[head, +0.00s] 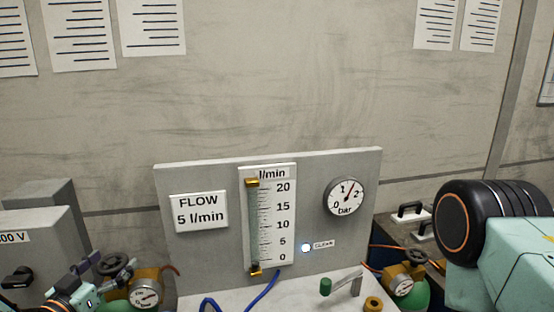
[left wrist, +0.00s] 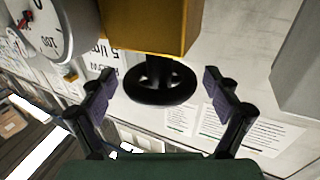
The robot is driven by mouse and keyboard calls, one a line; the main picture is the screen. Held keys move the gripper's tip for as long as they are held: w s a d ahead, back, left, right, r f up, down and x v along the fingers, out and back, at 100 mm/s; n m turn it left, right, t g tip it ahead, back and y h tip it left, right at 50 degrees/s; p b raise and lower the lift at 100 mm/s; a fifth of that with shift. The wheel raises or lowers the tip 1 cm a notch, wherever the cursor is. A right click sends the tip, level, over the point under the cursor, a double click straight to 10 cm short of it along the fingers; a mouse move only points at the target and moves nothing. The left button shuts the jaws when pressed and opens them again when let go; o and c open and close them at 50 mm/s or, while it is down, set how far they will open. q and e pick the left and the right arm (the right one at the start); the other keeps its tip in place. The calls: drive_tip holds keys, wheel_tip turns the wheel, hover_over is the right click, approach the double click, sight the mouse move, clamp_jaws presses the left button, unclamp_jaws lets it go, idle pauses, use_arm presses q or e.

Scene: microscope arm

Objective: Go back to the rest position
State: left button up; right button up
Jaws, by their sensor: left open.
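My left gripper (head: 82,288) is at the lower left of the head view, just left of a black valve handwheel (head: 113,261). It also shows in the left wrist view (left wrist: 160,78), with its two fingers spread apart and nothing held. There the black handwheel (left wrist: 158,90) under a brass block (left wrist: 150,28) appears between the fingers, with a gap on both sides. I cannot tell how far beyond the fingertips it is. My right arm comes in at the right of the head view; its gripper is out of view.
A grey panel (head: 215,250) carries a flow tube (head: 253,225), a round gauge (head: 345,196) and a lit lamp (head: 306,248). A left pressure gauge (head: 144,294) sits by the handwheel. A right gauge (head: 402,285) and green cylinder (head: 416,297) stand near my right arm. Grey cabinets stand left.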

use_arm(q)
drive_tip(key=shift+f+n+y+b, duration=0.1)
drive_tip(key=shift+n+y+b, duration=1.4)
drive_tip(key=shift+y, duration=1.1)
drive_tip(key=shift+n, duration=0.3)
drive_tip(key=shift+s+y, duration=0.1)
drive_tip(key=shift+y, duration=0.2)
